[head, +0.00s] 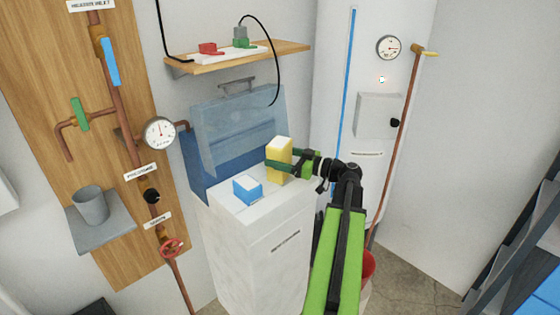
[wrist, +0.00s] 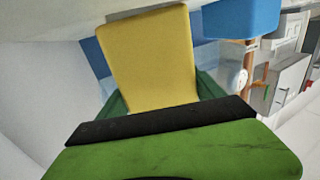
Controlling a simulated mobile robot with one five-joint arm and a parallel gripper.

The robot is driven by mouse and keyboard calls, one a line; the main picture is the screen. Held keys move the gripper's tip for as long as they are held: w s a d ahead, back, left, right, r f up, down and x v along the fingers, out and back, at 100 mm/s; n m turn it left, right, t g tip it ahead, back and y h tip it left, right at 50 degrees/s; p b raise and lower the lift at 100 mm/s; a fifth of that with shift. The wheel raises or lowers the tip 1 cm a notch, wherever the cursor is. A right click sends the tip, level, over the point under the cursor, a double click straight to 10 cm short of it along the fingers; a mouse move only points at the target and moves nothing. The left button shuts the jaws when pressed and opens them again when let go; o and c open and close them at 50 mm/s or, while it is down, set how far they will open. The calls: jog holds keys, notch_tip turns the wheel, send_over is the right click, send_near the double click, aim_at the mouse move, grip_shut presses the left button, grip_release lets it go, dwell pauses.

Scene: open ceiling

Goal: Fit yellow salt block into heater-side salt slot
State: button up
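The yellow salt block (head: 279,158) has a pale top and stands upright over the right part of the white softener cabinet's top (head: 233,211). My gripper (head: 280,166) reaches in from the right and is shut on the block. In the wrist view the yellow block (wrist: 150,62) rises between the green fingers. A blue block (head: 247,189) with a white top sits to the left on the cabinet top, and a blue shape (wrist: 241,19) shows in the wrist view. The slot under the yellow block is hidden, so I cannot tell whether the block is inside it.
A raised translucent blue lid (head: 240,122) stands behind the blocks. A wooden shelf (head: 240,58) with plugs and a black cable hangs above. The white heater tank (head: 368,80) stands at right with a copper pipe (head: 398,135). A pipe board (head: 60,130) is at left.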

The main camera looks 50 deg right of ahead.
aim_at(280, 147)
jog(key=c, duration=1.4)
jog(key=shift+d+r, duration=0.1)
jog(key=shift+r, duration=0.05)
notch_tip(280, 147, up, 3)
jog(key=p, duration=0.3)
jog(key=shift+r+p, duration=0.2)
jog(key=shift+p, duration=0.1)
jog(key=shift+s+d+r+p, duration=1.2)
jog(key=shift+s+r+p, duration=0.05)
jog(key=shift+s, duration=0.25)
jog(key=shift+s+d+r+p, duration=1.2)
jog(key=shift+s, duration=0.35)
jog(key=shift+s+d+r+p, duration=1.2)
jog(key=shift+s+r+p, duration=0.05)
jog(key=shift+s, duration=0.25)
